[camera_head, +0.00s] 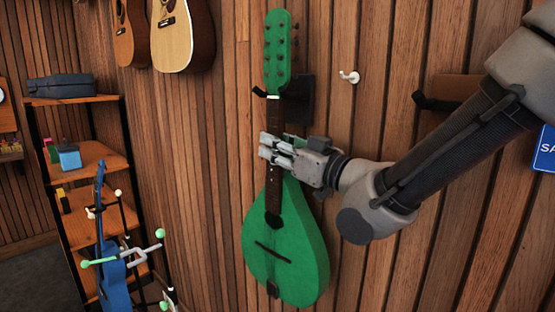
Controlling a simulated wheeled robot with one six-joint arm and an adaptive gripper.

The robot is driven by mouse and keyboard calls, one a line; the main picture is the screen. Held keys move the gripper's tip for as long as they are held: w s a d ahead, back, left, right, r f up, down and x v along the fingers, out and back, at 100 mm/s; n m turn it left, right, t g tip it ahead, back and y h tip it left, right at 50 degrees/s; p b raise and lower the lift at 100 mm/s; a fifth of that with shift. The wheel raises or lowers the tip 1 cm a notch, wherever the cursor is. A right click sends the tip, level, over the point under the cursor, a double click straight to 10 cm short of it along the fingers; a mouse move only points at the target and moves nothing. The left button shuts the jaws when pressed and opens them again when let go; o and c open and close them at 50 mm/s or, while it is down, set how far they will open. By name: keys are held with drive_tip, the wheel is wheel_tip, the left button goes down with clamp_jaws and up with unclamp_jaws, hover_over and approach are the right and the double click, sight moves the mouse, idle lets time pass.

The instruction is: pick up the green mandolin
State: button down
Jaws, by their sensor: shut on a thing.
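The green mandolin (285,240) is upright against the wood-slat wall, with its green headstock (280,50) at the top and its teardrop body at the bottom. A black wall hanger (302,100) is at the top of its neck; I cannot tell whether the mandolin still rests on it. My gripper (272,148) comes in from the right and is shut on the dark neck, just above the body. Its fingers cover part of the neck.
A white wall hook (349,77) and an empty dark hanger (436,102) are to the right. A shelf (95,156) stands at the left. A blue instrument (114,275) on a stand is at the lower left. Acoustic guitars (181,35) hang at the upper left.

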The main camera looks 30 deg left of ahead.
sight(281, 117)
wheel_tip(281, 117, up, 6)
drive_tip(key=shift+r, duration=0.25)
drive_tip(key=s+a, duration=0.2)
drive_tip(key=s, duration=0.7)
drive_tip(key=s+a, duration=0.3)
drive_tip(key=s, duration=0.6)
drive_tip(key=shift+s+a, duration=0.25)
drive_tip(key=shift+s, duration=0.15)
drive_tip(key=shift+w, duration=0.1)
